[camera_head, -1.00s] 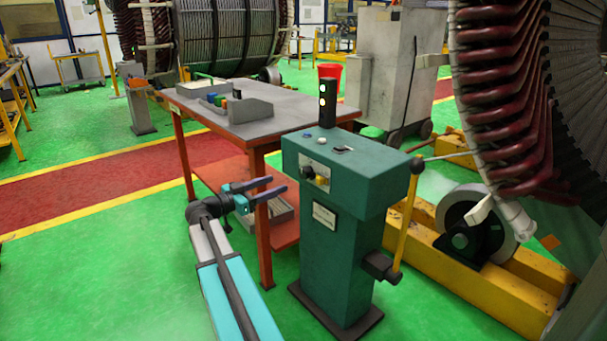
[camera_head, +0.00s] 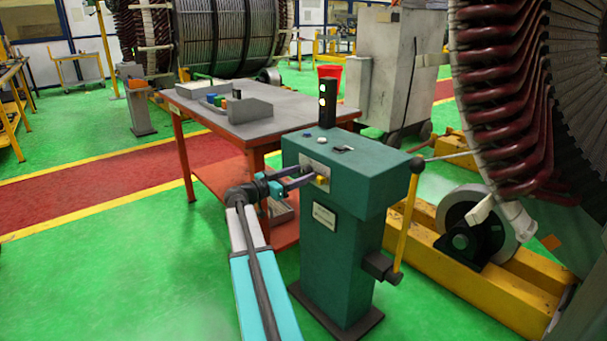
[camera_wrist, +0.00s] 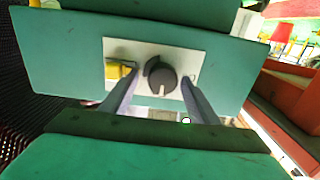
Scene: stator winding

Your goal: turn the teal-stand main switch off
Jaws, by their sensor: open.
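The teal stand (camera_head: 337,215) stands upright in the middle of the head view. Its front face carries a light plate with a dark round switch knob (camera_wrist: 161,76) and a yellow part (camera_wrist: 119,71) to its left in the wrist view. The knob has a pale mark pointing down in that view. My gripper (camera_head: 312,176) is at the front plate in the head view, largely covering the knob there. In the wrist view my gripper (camera_wrist: 155,92) has its two fingers apart, one on each side of the knob. I cannot tell whether they touch it.
A red-legged table (camera_head: 290,105) stands behind. A large wound stator (camera_head: 510,100) is at right. Green floor is free at left.

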